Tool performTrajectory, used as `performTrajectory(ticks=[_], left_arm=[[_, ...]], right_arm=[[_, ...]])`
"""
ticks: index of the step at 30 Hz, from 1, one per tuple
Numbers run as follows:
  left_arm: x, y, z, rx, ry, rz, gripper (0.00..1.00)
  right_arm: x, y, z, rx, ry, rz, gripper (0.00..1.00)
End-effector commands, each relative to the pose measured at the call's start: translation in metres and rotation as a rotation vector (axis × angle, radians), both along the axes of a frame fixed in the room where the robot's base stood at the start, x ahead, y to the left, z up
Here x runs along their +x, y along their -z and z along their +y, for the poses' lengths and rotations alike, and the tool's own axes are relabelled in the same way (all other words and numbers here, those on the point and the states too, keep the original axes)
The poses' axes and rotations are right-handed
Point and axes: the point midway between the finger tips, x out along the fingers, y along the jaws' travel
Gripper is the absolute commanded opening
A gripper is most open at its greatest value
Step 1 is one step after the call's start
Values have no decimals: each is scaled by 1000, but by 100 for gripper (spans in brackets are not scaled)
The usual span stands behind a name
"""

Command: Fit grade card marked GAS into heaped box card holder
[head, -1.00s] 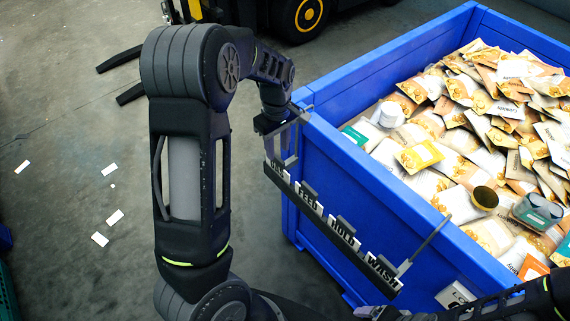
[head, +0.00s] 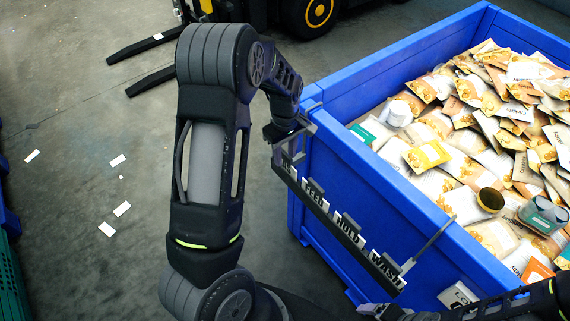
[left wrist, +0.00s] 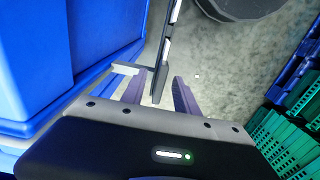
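A dark rack (head: 335,222) with white cards hangs along the near-left outer wall of the heaped blue box (head: 375,178). Its readable cards are FEED (head: 316,198), HOLD (head: 349,228) and WASH (head: 385,265). The card at the far left end (head: 287,171) is partly covered by my left gripper (head: 289,152). In the left wrist view, my left gripper's purple fingers (left wrist: 160,92) stand apart, with the dark rack end (left wrist: 158,84) showing between them. A whitish plate (head: 458,295), possibly the card holder, is on the box's outer wall. My right gripper (head: 378,311) is low, dark and unclear.
The box is heaped with food pouches (head: 480,135), cans and tubs. A forklift (head: 245,20) stands behind. White slips lie on the floor at left. Green crates (left wrist: 285,140) show in the left wrist view. My right forearm crosses the lower right.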

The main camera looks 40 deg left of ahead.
Motion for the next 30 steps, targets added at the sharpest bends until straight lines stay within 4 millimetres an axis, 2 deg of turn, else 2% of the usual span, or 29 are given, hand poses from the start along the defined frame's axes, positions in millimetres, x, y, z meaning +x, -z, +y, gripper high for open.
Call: performTrajectory(ticks=[3, 7, 25, 30], left_arm=[[-1, 18, 0, -1, 1, 4, 36], [0, 30, 1, 0, 0, 2, 36], [0, 31, 0, 0, 0, 0, 36], [0, 31, 0, 0, 0, 0, 23]], right_arm=[[-1, -6, 0, -2, 1, 2, 86], [-1, -7, 0, -3, 1, 3, 86], [-1, -6, 0, -2, 1, 3, 86], [-1, -6, 0, -2, 1, 3, 86]])
